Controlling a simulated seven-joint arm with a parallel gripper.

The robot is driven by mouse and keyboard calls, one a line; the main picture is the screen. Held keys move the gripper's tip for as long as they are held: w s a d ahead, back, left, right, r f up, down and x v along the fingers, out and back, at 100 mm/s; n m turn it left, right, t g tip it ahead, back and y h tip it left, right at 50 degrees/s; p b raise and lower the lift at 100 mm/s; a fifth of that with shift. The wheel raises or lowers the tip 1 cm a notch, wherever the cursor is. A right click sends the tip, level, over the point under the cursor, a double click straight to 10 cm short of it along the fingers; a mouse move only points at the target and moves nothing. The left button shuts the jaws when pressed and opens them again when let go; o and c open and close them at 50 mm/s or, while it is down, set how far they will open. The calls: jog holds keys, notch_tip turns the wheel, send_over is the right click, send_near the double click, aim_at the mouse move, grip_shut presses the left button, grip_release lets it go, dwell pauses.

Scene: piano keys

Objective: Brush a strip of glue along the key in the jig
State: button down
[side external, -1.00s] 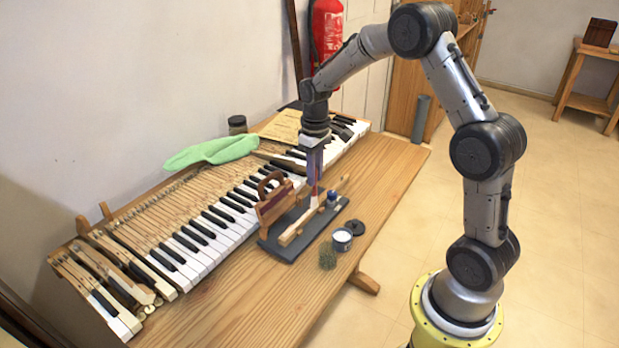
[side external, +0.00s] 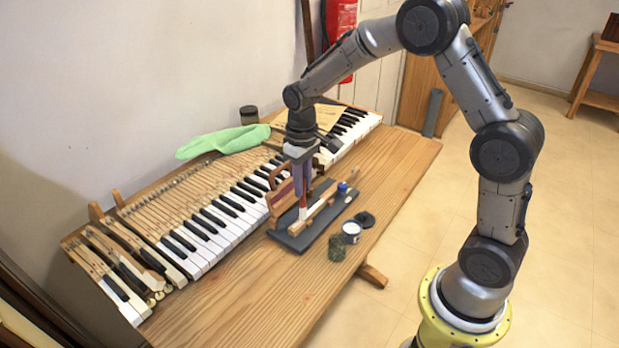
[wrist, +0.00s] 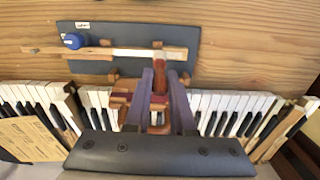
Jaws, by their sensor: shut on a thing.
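My gripper (side external: 303,190) is shut on a brush (side external: 303,204), which points down with its tip at the key (side external: 319,212). The tip looks to be on or just above the key; contact is hard to tell. The key lies along the dark jig board (side external: 289,241), held by small wooden blocks. In the wrist view the key's pale strip (wrist: 135,53) runs across the jig (wrist: 185,35), and the brush handle (wrist: 158,83) is between my gripper's fingers (wrist: 160,76). A pot with white contents (side external: 351,228), seemingly glue, stands beside the jig.
A dark lid (side external: 364,219) and a small greenish jar-like object (side external: 337,248) are near the pot. A blue object (side external: 342,187) sits on the jig. A wooden handled tool (side external: 279,193) stands close behind my gripper. The keyboard (side external: 215,222) and green cloth (side external: 225,141) lie behind.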

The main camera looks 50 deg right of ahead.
jog(key=shift+a, duration=2.35)
notch_tip(320, 180, up, 8)
